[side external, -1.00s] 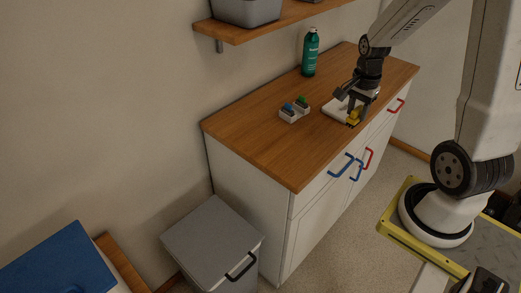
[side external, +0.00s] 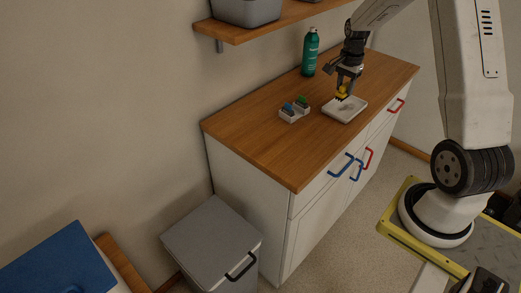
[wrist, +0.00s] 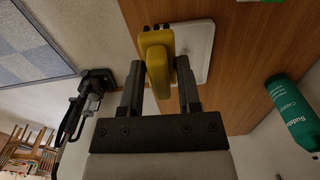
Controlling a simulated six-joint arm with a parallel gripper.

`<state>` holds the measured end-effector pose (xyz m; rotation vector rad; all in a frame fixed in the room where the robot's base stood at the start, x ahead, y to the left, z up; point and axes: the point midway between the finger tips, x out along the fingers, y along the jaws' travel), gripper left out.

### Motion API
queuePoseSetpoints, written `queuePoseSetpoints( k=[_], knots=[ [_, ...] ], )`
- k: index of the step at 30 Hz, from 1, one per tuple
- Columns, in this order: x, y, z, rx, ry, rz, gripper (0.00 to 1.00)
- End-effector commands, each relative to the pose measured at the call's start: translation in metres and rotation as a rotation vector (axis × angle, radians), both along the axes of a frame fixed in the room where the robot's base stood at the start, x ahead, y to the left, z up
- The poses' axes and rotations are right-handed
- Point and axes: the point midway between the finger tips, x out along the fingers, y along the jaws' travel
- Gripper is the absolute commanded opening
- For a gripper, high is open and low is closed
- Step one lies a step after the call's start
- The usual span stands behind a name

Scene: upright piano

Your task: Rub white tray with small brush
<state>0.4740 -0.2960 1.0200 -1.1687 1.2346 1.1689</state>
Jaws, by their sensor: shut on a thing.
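The white tray (side external: 346,112) lies on the wooden counter top, with a greyish-brown mark (side external: 346,106) on its bottom. My gripper (side external: 344,88) is shut on the small brush (side external: 342,92), which has a yellow handle and dark bristles pointing down. The brush is at the tray's back left edge in the side view; I cannot tell whether the bristles touch the tray. In the wrist view the yellow brush (wrist: 156,55) sits between the fingers of my gripper (wrist: 158,75), with part of the white tray (wrist: 198,45) behind it.
A small white holder (side external: 294,115) with blue and green items stands left of the tray. A green bottle (side external: 310,52) stands at the back by the wall. A shelf (side external: 262,27) with a grey bin hangs above. The counter's front left (side external: 262,150) is clear.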

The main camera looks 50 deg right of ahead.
Motion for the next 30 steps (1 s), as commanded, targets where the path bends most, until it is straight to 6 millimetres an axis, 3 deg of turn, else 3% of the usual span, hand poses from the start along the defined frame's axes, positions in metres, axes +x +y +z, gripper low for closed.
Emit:
queuePoseSetpoints(
  k=[15,30],
  knots=[
    [0.042,-0.071,-0.026,0.0,0.0,-0.001,0.0],
    [0.049,-0.085,-0.033,0.0,0.0,0.0,0.0]
  ],
)
